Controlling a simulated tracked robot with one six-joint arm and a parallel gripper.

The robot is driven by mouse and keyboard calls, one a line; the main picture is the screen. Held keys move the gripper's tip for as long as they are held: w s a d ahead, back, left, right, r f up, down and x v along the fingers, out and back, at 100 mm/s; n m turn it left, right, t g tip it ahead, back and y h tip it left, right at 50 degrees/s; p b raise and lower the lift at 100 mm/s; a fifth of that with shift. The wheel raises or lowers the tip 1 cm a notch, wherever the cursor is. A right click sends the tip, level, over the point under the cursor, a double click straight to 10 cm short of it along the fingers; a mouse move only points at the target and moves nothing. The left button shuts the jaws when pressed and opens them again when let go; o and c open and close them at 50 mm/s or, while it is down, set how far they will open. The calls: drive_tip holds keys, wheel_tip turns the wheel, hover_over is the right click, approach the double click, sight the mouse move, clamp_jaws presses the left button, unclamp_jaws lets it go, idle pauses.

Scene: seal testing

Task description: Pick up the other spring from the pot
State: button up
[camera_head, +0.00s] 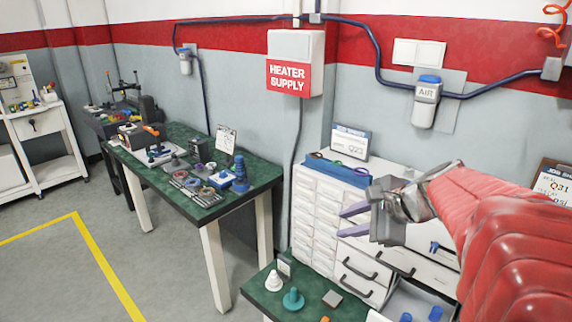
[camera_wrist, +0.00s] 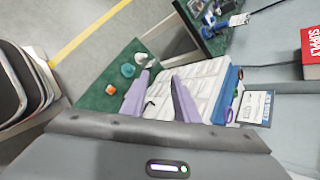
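I cannot make out a spring or a pot for certain in either view. My gripper (camera_head: 352,218) is open and empty in the head view, held in the air in front of the white drawer cabinet (camera_head: 318,215). Its two purple fingers are apart with nothing between them. In the wrist view my gripper (camera_wrist: 158,88) also shows spread fingers, with the cabinet's drawers beyond them. Small parts, including a blue stepped piece (camera_head: 240,178), stand on the far green table (camera_head: 262,178); they are too small to tell apart.
The near green table (camera_head: 262,297) holds a white cone (camera_head: 274,282) and a teal piece (camera_head: 293,300). An open lower drawer holds blue pieces (camera_head: 435,313). Another drawer (camera_head: 432,246) is open above it. A blue tray (camera_head: 338,170) tops the cabinet. Floor at left is clear.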

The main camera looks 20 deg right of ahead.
drive_tip(key=s+d+r+m+t+h, duration=0.1)
drive_tip(key=d+m+t+h, duration=0.1)
drive_tip(key=d+m, duration=0.5)
drive_tip(key=s+d+r+m+t+h, duration=0.2)
drive_tip(key=d+m, duration=0.5)
drive_tip(key=d, duration=1.2)
drive_tip(key=shift+s+d+m+t, duration=0.25)
drive_tip(key=shift+d+m+t, duration=0.05)
drive_tip(key=shift+d, duration=0.1)
drive_tip(key=shift+w+f, duration=0.1)
drive_tip(key=x, duration=0.8)
drive_tip(key=shift+w, duration=0.15)
drive_tip(key=shift+w+f, duration=0.1)
drive_tip(key=shift+d+x, duration=0.2)
drive_tip(key=shift+x, duration=2.35)
